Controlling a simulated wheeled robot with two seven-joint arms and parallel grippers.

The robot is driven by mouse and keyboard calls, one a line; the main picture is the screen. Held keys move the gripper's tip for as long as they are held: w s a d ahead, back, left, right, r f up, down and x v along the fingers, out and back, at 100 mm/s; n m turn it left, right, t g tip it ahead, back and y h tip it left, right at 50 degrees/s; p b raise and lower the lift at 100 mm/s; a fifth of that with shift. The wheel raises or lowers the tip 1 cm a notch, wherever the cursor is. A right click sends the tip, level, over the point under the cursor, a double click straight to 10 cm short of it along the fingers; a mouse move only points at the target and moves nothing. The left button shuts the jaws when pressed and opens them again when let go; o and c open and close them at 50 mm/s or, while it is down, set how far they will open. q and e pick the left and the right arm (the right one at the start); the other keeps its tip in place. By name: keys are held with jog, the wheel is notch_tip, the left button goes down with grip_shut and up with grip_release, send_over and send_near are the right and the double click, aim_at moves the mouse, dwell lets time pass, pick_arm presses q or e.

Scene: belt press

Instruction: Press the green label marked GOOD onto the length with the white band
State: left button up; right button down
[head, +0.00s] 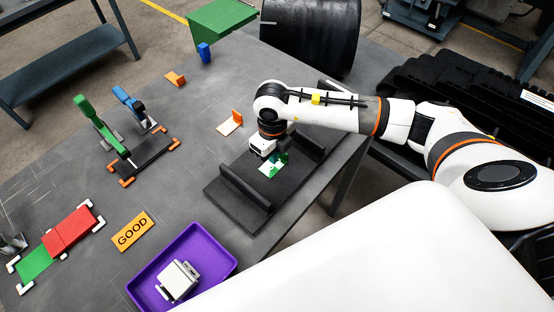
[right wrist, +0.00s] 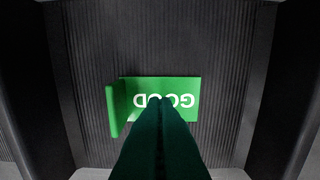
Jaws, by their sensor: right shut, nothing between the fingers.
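The green label marked GOOD (right wrist: 185,85) lies flat on a dark ribbed length (right wrist: 185,50) in the right wrist view, its lettering upside down. An upright green tab (right wrist: 114,110) stands at its left end. My right gripper (right wrist: 160,98) is shut and empty, its fingertips over the middle of the label and hiding some letters. I cannot tell whether they touch it. In the head view the label (head: 270,168) is partly behind my right gripper, in a black walled holder (head: 225,200). I cannot make out a white band on this length. My left gripper is not in view.
A purple tray (head: 217,240) with a white device (head: 178,280) stands in front. An orange GOOD plate (head: 132,231), red plates (head: 72,230) and green-handled (head: 93,120) and blue-handled clamps (head: 128,100) are to the left. An orange-tabbed piece (head: 232,122) lies behind the holder.

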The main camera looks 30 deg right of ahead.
aim_at(273, 165)
jog(key=shift+f+b, duration=0.8)
jog(key=shift+f, duration=0.1)
dwell(0.5)
jog(key=shift+r, duration=0.1)
dwell(0.4)
notch_tip(273, 165, up, 7)
jog(key=p, duration=0.4)
dwell(0.4)
dwell(0.5)
